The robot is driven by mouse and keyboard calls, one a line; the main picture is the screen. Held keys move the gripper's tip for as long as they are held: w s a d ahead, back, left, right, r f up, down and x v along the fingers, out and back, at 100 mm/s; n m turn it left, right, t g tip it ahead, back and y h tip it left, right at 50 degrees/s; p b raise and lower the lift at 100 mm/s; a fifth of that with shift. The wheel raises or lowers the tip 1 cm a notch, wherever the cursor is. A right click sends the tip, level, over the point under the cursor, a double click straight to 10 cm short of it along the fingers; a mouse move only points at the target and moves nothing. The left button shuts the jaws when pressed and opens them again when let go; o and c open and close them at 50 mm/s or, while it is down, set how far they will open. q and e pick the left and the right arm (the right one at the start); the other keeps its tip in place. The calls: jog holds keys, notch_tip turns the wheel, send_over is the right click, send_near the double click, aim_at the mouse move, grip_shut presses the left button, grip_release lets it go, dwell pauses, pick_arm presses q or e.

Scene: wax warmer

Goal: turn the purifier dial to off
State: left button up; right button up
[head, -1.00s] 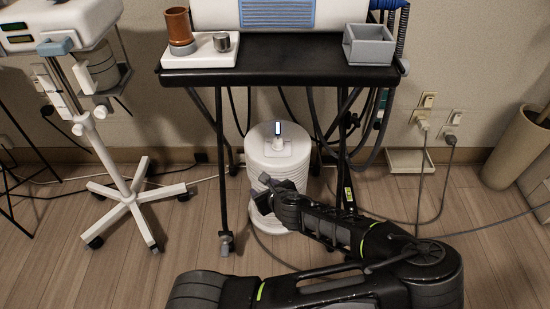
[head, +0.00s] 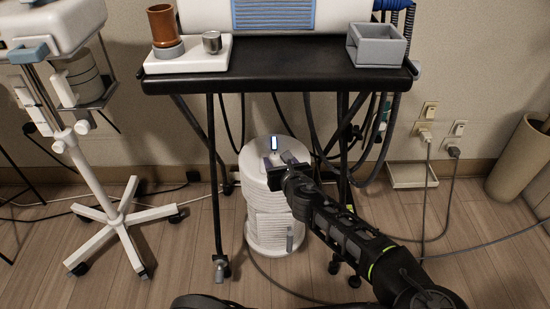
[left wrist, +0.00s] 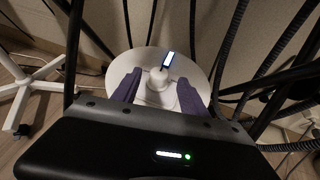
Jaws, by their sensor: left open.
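The purifier (head: 268,222) is a white ribbed cylinder on the floor under the black cart, with a small lit display (head: 274,144) on top. In the left wrist view its round white top (left wrist: 128,66) shows, with the white dial (left wrist: 158,85) standing up near the display. My left gripper (head: 272,162) is at the purifier's top in the head view and covers most of the dial there. In the left wrist view this gripper (left wrist: 158,95) is open, with one purple finger on each side of the dial and visible gaps between. My right gripper is not in view.
The black cart (head: 290,78) stands over the purifier, with its legs and dark hanging hoses close around it. A white wheeled stand (head: 88,185) is at the left. Wall sockets with cables and a beige bin (head: 518,155) are at the right.

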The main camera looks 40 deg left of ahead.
aim_at(275, 157)
pick_arm(q)
jog(key=b+x, duration=0.1)
jog(key=x, duration=0.3)
jog(key=shift+f, duration=0.2)
jog(key=shift+w+a+b, duration=0.3)
jog(key=shift+w+a, duration=0.05)
jog(key=shift+a, duration=0.05)
grip_shut()
